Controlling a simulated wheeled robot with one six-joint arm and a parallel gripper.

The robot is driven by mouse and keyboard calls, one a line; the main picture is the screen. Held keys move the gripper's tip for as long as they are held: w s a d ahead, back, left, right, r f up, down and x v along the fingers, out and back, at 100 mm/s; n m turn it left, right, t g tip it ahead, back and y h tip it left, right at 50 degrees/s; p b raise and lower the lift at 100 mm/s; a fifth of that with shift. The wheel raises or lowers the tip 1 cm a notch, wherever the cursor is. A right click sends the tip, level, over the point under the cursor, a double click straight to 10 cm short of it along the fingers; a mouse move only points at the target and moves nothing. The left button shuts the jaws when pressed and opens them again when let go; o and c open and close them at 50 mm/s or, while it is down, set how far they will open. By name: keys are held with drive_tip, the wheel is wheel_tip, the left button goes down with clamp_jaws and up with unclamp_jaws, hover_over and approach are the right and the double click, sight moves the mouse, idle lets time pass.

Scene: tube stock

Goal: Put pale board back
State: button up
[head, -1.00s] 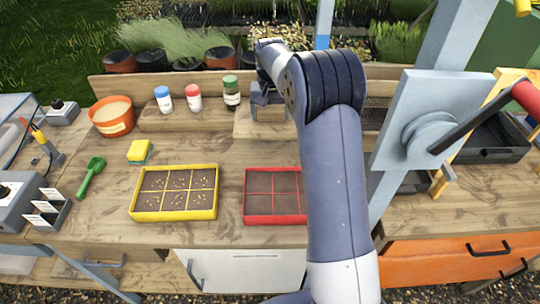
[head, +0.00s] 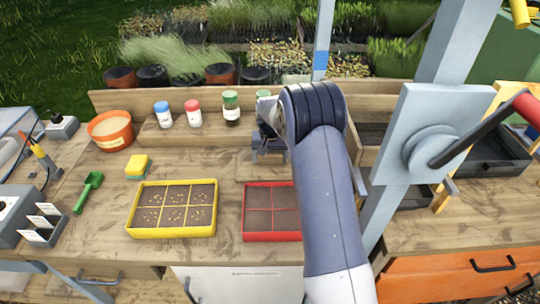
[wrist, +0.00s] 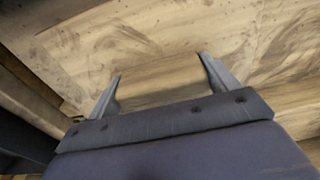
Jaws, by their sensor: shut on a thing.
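The pale board (head: 262,170) is a flat, light wooden piece, similar in colour to the bench. In the head view it is below my gripper (head: 268,154), in front of the raised back shelf and behind the red tray. In the wrist view the board (wrist: 160,84) lies between the two fingertips of my gripper (wrist: 160,76), which is shut on it. My arm hides part of the area to its right. I cannot tell how far the board is above the bench.
A red-rimmed tray (head: 245,216) is in front, partly behind my arm. A yellow-rimmed tray (head: 134,223) is to its left. Jars with blue (head: 163,115), red (head: 193,113) and green (head: 231,107) caps stand on the shelf. A grey post (head: 378,225) rises at right.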

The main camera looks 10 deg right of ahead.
sight(270, 166)
drive_tip(key=shift+f, duration=0.1)
drive_tip(key=shift+f, duration=0.15)
drive_tip(key=o, duration=0.9)
wheel_tip(270, 166, up, 12)
drive_tip(key=s+b, duration=0.1)
drive_tip(key=shift+s+a, duration=0.15)
